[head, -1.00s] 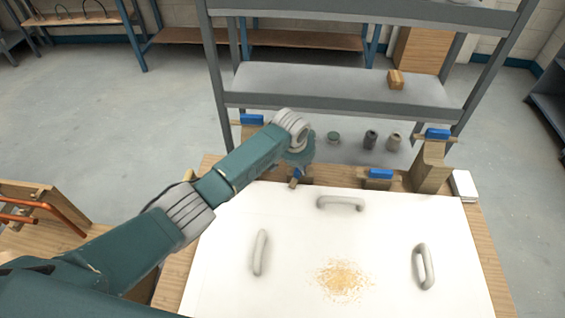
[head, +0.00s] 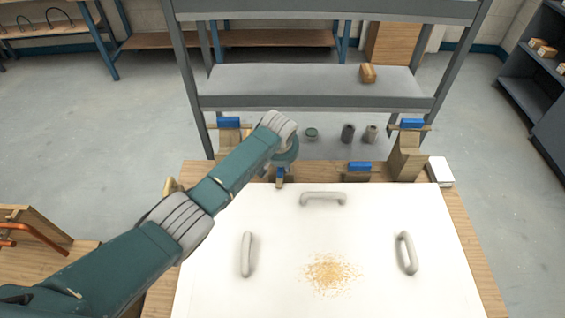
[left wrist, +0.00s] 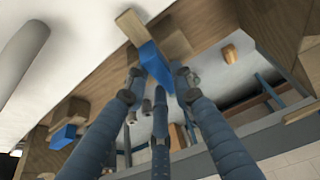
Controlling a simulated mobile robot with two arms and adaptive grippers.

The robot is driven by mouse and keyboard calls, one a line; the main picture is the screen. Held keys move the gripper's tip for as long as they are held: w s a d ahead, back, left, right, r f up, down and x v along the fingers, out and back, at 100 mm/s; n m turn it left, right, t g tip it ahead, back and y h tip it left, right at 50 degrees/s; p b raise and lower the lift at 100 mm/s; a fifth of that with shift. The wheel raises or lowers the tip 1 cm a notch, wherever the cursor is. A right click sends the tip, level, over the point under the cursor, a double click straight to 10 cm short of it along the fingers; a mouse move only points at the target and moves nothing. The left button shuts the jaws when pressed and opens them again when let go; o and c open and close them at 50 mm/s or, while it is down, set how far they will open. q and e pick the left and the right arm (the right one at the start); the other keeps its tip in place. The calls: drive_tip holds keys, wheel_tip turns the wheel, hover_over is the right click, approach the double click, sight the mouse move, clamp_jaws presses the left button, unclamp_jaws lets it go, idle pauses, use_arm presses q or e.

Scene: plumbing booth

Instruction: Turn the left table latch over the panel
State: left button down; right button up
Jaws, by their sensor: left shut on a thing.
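The white panel (head: 350,215) lies on the wooden table, with three grey handles and a patch of sawdust. The left table latch (head: 280,173) is at the panel's far edge, a short wooden bar with a blue part. In the left wrist view the latch (left wrist: 153,62) sits between my left gripper's (left wrist: 159,82) fingers, which are shut on its blue part. Its wooden end reaches over the panel's edge there. In the head view my left gripper (head: 284,160) is partly hidden by my wrist. My right gripper is not in view.
Another blue-topped latch (head: 359,167) stands at the far edge, right of the left one. Wooden supports with blue-topped bars stand at both far corners; the right one (head: 408,155) is clear. A grey shelf rack (head: 315,80) stands behind the table. A white block (head: 440,171) lies far right.

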use_arm(q)
drive_tip(key=c, duration=1.4)
unclamp_jaws()
drive_tip(key=shift+c, duration=0.2)
drive_tip(key=v, duration=1.2)
